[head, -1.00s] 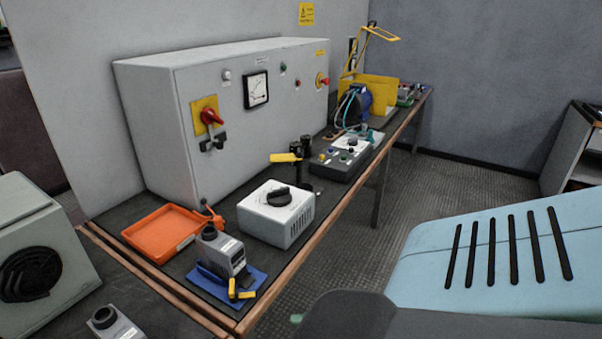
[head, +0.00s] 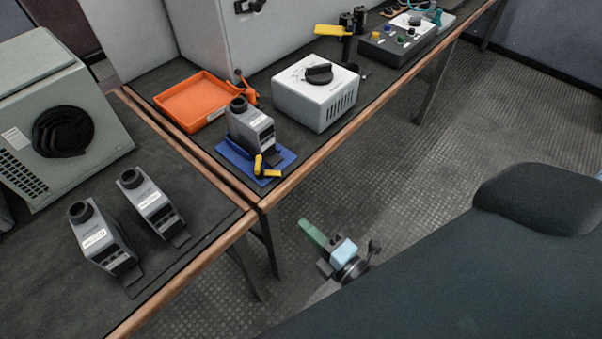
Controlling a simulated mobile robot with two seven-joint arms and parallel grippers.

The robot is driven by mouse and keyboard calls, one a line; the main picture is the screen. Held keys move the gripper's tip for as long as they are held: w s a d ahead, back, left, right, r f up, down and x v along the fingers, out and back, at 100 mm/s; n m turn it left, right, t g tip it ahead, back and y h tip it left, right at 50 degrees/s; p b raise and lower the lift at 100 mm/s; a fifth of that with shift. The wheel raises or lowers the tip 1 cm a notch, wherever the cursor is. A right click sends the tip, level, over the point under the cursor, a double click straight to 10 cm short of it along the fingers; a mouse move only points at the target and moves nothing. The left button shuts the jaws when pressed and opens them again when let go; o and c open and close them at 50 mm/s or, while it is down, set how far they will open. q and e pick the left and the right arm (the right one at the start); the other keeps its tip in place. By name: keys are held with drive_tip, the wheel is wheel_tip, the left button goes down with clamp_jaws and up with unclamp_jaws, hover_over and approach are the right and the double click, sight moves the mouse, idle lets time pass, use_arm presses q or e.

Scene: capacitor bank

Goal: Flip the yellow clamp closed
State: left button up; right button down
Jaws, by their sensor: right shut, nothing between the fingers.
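The yellow clamp (head: 260,167) is at the front of a blue base plate (head: 232,158) near the front corner of the bench. One yellow arm stands up and another lies towards the right; whether it is latched is too small to tell. A grey capacitor unit (head: 247,128) with a black round top stands upright on the blue plate. My right gripper (head: 304,226) has green fingers, is shut and empty, and is off the bench, below and to the right of the clamp. My left gripper is not in view.
An orange tray (head: 177,108) and a white box with a black knob (head: 330,108) stand behind the clamp. Two similar grey units (head: 105,240) and a large grey-green box (head: 100,115) are on the left bench. Open floor lies right of the bench edge.

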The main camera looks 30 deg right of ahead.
drive_tip(key=shift+a+r, duration=0.1)
idle(0.3)
approach(270, 175)
drive_tip(key=w+a, duration=0.1)
drive_tip(key=a, duration=0.1)
drive_tip(key=w+a, duration=0.1)
drive_tip(key=a, duration=0.1)
drive_tip(key=shift+w, duration=0.35)
drive_tip(key=shift+w+d+p, duration=0.35)
drive_tip(key=shift+w+d, duration=0.3)
drive_tip(key=shift+w, duration=0.35)
drive_tip(key=shift+w+d, duration=0.4)
drive_tip(key=shift+w, duration=0.15)
drive_tip(key=shift+d, duration=0.2)
